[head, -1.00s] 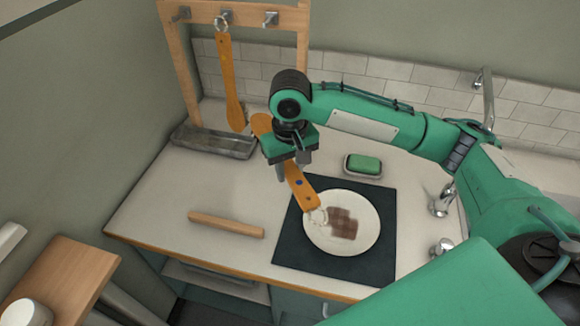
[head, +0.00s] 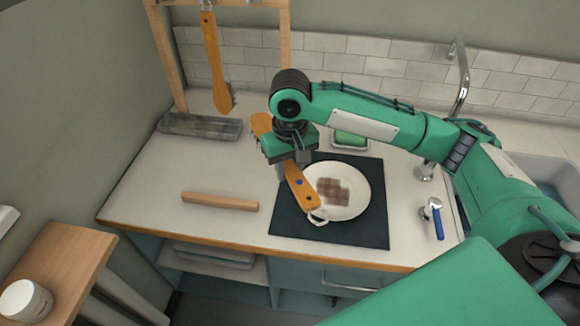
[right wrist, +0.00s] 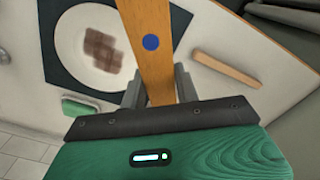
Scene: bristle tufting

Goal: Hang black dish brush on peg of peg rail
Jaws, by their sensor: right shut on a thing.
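My right gripper (head: 291,168) is shut on the orange wooden handle of a brush (head: 302,192). A blue dot marks the handle, and a pale loop is at its near end, over the front-left rim of the plate. The brush's far end (head: 261,124) shows behind the gripper; its bristles are not clear, so I cannot tell their colour. The right wrist view shows the handle (right wrist: 147,50) between the fingers. The wooden peg rail (head: 171,70) stands at the back left, its top cut off by the frame. My left gripper is not in view.
Another wooden brush (head: 214,62) hangs from the rail above a grey tray (head: 200,127). A white plate (head: 352,205) with brown marks lies on a dark mat (head: 370,232). A wooden stick (head: 220,202), green sponge (head: 350,138) and tap (head: 461,90) are nearby.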

